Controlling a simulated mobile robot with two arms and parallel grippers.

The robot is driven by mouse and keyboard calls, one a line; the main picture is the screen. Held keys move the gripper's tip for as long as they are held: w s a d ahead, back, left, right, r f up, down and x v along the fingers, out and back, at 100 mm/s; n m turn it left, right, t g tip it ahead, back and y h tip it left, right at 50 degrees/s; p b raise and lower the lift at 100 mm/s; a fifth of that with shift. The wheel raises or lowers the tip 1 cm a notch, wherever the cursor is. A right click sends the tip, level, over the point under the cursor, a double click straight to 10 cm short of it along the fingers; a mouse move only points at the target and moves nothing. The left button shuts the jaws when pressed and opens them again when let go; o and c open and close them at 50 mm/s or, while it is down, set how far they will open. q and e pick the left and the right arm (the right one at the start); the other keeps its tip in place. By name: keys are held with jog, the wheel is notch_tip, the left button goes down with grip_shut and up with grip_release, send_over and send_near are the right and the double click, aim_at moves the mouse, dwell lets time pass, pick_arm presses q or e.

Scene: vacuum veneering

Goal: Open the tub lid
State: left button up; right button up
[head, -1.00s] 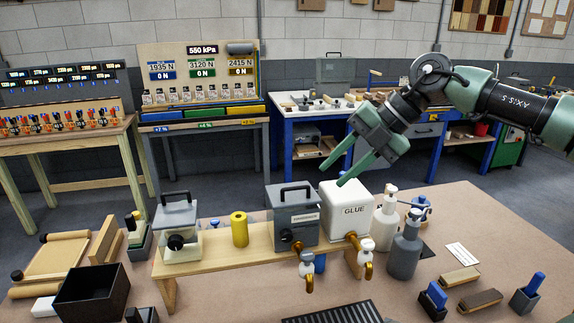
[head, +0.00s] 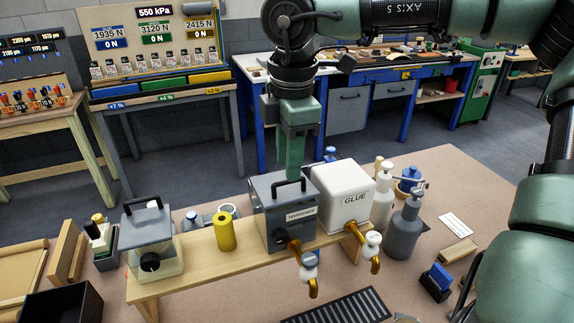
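A grey box labelled HARDENER (head: 276,236) stands on the wooden bench with its lid (head: 268,187) on. A black bar handle (head: 287,184) stands up from that lid. My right gripper (head: 294,174) points straight down at this handle, its fingertips at or just behind it; contact is unclear. The fingers show nearly edge-on, so their gap is hidden. At the left end of the bench is a pale tub (head: 170,268) with a grey lid (head: 136,231), closed, with a black handle and front knob. Which of the two is the task's tub is not marked. My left gripper is out of view.
A white GLUE box (head: 342,195) stands close right of the hardener box. A yellow roll (head: 224,231) stands between the tub and hardener box. Brass taps stick out in front, with grey and white bottles (head: 403,232) to the right. A dark grille (head: 345,308) lies in front.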

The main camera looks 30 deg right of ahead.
aim_at(286, 182)
jog(key=shift+w+f+p, duration=0.15)
jog(key=shift+w+f, duration=0.05)
jog(key=shift+f, duration=0.45)
jog(key=shift+w+f+p, duration=0.15)
jog(key=shift+w+f, duration=0.05)
jog(key=shift+f, duration=0.85)
grip_shut()
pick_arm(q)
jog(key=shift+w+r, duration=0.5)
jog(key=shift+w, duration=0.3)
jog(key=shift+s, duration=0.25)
